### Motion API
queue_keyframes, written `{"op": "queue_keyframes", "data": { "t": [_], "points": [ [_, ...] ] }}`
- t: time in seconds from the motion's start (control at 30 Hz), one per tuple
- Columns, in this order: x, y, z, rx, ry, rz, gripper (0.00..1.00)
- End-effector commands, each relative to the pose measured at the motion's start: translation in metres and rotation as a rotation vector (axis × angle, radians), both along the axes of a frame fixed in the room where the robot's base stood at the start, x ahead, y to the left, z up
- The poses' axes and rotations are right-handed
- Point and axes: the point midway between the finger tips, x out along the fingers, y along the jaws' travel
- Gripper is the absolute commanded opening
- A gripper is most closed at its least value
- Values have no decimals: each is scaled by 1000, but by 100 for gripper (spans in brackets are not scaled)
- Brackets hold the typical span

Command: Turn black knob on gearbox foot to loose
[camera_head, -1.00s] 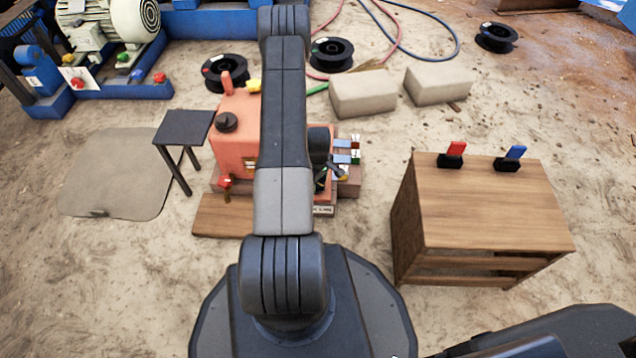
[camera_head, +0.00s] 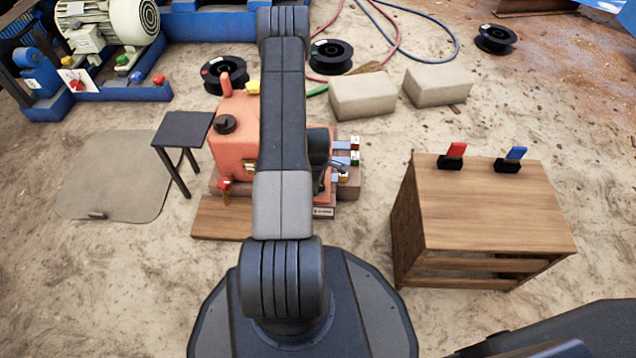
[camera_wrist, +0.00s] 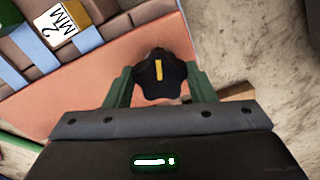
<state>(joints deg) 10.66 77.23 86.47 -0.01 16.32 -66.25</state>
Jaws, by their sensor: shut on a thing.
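The black knob (camera_wrist: 161,88) has a lobed rim and a yellow line on top, which points roughly up and down in the wrist view. My gripper (camera_wrist: 159,77) has its two green fingers on either side of the knob and is shut on it. The knob sits by the edge of the orange-red gearbox (camera_wrist: 98,88). The knob and my fingertips cannot be made out clearly there.
Blocks with blue strips and a white tag (camera_wrist: 57,28) lie beside the gearbox. A small dark table (camera_head: 183,128) stands left of it. A wooden cabinet (camera_head: 490,205) with red and blue handled switches stands right. Sandy ground lies between.

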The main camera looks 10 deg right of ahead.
Motion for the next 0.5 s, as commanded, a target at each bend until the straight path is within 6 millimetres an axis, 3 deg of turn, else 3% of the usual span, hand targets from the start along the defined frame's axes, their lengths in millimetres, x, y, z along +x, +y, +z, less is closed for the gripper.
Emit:
{"op": "queue_keyframes", "data": {
  "t": [0.03,0.13,0.5],
  "points": [
    [1,0,1,0,-2,1,52],
    [1,0,1,0,-2,0,72],
    [1,0,7,0,-1,0,72]
  ]
}}
